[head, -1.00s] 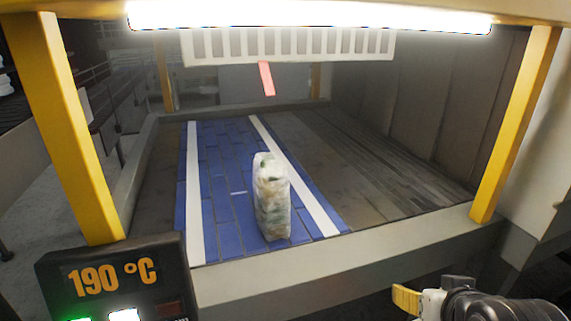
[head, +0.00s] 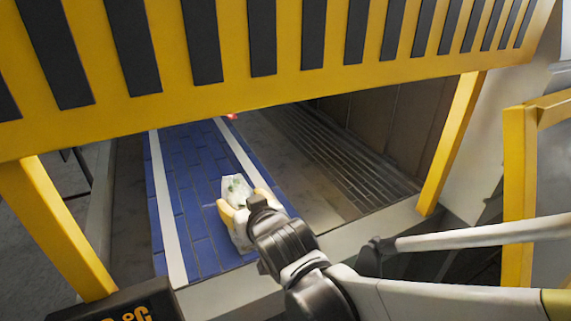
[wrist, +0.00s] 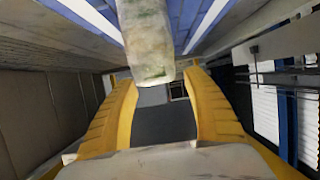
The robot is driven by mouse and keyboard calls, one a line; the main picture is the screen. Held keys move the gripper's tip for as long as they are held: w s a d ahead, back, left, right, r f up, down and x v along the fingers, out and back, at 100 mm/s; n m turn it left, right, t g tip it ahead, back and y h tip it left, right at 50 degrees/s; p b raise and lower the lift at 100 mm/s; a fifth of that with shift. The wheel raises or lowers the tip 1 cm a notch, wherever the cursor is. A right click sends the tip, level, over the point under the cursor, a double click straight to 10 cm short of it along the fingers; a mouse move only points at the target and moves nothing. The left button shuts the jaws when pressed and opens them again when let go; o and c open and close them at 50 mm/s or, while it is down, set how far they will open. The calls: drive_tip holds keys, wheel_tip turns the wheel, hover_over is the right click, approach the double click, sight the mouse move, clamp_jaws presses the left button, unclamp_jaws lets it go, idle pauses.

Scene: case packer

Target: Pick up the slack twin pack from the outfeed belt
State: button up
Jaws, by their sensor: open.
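The twin pack (head: 235,187), a whitish wrapped pack with green patches, stands on the blue outfeed belt (head: 184,190) near its front end. My gripper (head: 248,205) is open, its yellow fingers at either side of the pack in the head view. The gripper and arm hide much of the pack's lower part there. In the wrist view the pack (wrist: 147,40) reaches down to the gap between the fingertips (wrist: 163,78), closer to the left finger. I cannot tell whether either finger touches it.
A yellow guard with dark slots (head: 262,40) spans the top of the opening, above my arm. A yellow post (head: 58,225) stands left and another (head: 450,145) right. A pale front ledge (head: 345,240) runs below the belt. The dark bed right of the belt is clear.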

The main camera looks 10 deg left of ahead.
sight(240, 194)
drive_tip(key=x, duration=0.6)
drive_tip(key=shift+w+d+r+b, duration=0.15)
drive_tip(key=shift+w+d+b, duration=0.1)
drive_tip(key=shift+w+b, duration=0.05)
drive_tip(key=shift+s, duration=0.1)
drive_tip(key=shift+d, duration=0.1)
drive_tip(key=shift+c, duration=0.2)
drive_tip(key=shift+r, duration=0.1)
clamp_jaws()
